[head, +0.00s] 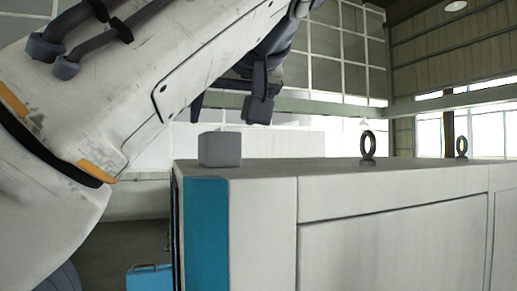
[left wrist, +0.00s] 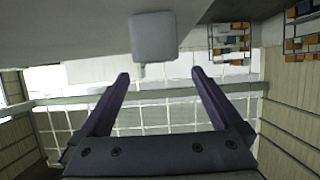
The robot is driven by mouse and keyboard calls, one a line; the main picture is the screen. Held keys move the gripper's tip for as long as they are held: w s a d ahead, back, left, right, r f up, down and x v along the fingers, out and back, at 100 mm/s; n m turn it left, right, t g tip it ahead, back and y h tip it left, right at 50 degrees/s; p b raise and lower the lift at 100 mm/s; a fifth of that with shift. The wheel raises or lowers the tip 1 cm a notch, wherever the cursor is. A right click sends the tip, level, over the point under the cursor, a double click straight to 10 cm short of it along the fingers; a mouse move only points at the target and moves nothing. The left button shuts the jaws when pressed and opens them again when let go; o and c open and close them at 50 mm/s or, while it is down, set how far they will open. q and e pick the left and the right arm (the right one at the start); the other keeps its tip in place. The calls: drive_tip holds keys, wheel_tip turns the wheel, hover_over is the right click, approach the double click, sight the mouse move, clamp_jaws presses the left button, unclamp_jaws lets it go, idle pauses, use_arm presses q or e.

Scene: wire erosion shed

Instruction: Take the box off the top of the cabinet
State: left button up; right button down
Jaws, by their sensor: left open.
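The box (head: 219,149) is a small plain grey block. It sits on the cabinet top near the left end in the head view. The cabinet (head: 390,215) is large and white with a blue strip at its left corner. My left arm comes in from the upper left, and a purple finger of my left gripper (head: 197,108) shows just above the box, mostly hidden by the arm. In the left wrist view, my left gripper (left wrist: 160,75) is open and empty. The box (left wrist: 153,38) shows beyond the fingertips, roughly in line with the gap between them. My right gripper is not in view.
Two dark lifting rings (head: 368,146) (head: 461,147) stand up from the cabinet top to the right of the box. A blue case (head: 150,277) is low at the left. Racks with bins (left wrist: 230,42) show in the left wrist view. The top around the box is clear.

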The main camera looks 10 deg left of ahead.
sight(220, 165)
use_arm(q)
drive_tip(key=x, duration=0.4)
drive_tip(key=shift+s+f, duration=0.1)
drive_tip(key=p+x, duration=0.1)
drive_tip(key=x, duration=0.3)
drive_tip(key=shift+d+f+p, duration=0.15)
drive_tip(key=shift+f+p, duration=0.15)
drive_tip(key=shift+p, duration=0.1)
drive_tip(key=shift+w+f, duration=0.3)
drive_tip(key=shift+w, duration=0.25)
drive_tip(key=c, duration=1.4)
